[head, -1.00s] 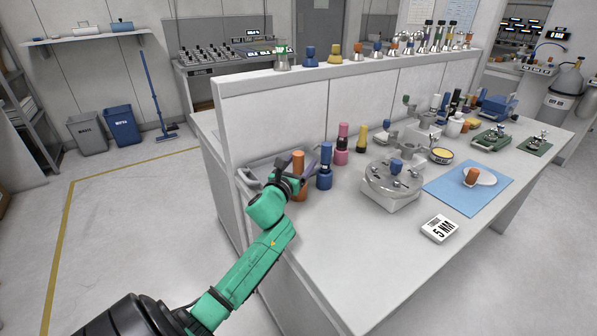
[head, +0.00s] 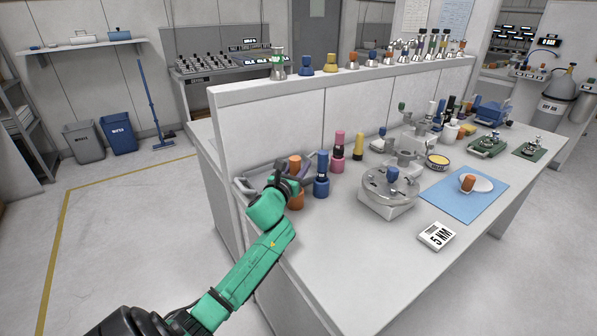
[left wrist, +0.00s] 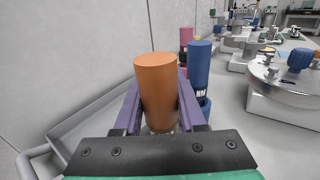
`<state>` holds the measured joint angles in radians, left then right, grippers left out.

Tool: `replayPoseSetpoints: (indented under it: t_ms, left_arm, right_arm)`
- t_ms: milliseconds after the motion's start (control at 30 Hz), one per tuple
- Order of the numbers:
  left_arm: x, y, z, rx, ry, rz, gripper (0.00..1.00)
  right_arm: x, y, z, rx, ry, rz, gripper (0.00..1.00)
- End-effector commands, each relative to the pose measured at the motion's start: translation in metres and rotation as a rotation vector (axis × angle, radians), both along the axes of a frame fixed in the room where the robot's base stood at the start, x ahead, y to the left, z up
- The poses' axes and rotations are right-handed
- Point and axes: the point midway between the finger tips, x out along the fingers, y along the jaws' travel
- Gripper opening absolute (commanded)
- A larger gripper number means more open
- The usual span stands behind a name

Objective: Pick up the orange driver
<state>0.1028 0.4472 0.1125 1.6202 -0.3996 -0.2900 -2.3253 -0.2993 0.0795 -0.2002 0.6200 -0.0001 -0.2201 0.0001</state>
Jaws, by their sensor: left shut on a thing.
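The orange driver (head: 295,165) stands upright near the left end of the bench, first in a row of coloured drivers. It also shows large in the left wrist view (left wrist: 157,85), between the two purple fingers. My left gripper (head: 290,180) is shut on it, one finger on each side. The driver's lower part is partly hidden by the gripper, so I cannot tell whether it touches the bench. My right gripper is not in view.
A blue driver (head: 321,175) stands close on the right. Pink (head: 339,150) and yellow (head: 358,147) drivers stand behind it. A grey tray rail (head: 243,184) lies left of the gripper. A round metal device (head: 389,190) and a "5 NM" card (head: 436,236) are farther right.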

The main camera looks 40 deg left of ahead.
Motion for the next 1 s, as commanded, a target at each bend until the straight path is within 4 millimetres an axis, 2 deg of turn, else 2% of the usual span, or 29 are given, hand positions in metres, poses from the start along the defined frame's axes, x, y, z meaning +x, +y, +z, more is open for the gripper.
replayPoseSetpoints:
  t_ms: [167, 267, 400, 533, 700, 967, 1000]
  left_arm:
    - [0.000, 0.000, 0.042, 0.010, -0.004, -0.003, 0.00]
    - [0.000, 0.000, 0.073, 0.011, -0.006, -0.003, 0.00]
    - [0.000, -0.001, 0.126, 0.014, -0.006, -0.002, 0.00]
    - [0.000, 0.000, 0.163, 0.009, -0.005, 0.000, 0.00]
    - [0.000, -0.001, 0.186, 0.002, -0.004, -0.001, 0.00]
    - [0.000, 0.000, 0.189, 0.001, -0.002, 0.000, 0.00]
    - [0.000, 0.000, 0.189, 0.001, -0.002, 0.000, 0.36]
  right_arm:
    - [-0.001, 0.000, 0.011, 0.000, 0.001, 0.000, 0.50]
    - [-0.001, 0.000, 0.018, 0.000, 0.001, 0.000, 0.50]
    - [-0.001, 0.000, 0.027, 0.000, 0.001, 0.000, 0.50]
    - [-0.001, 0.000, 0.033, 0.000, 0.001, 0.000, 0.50]
    - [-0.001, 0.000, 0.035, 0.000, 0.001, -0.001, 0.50]
    - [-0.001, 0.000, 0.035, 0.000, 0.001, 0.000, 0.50]
    - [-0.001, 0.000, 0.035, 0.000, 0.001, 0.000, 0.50]
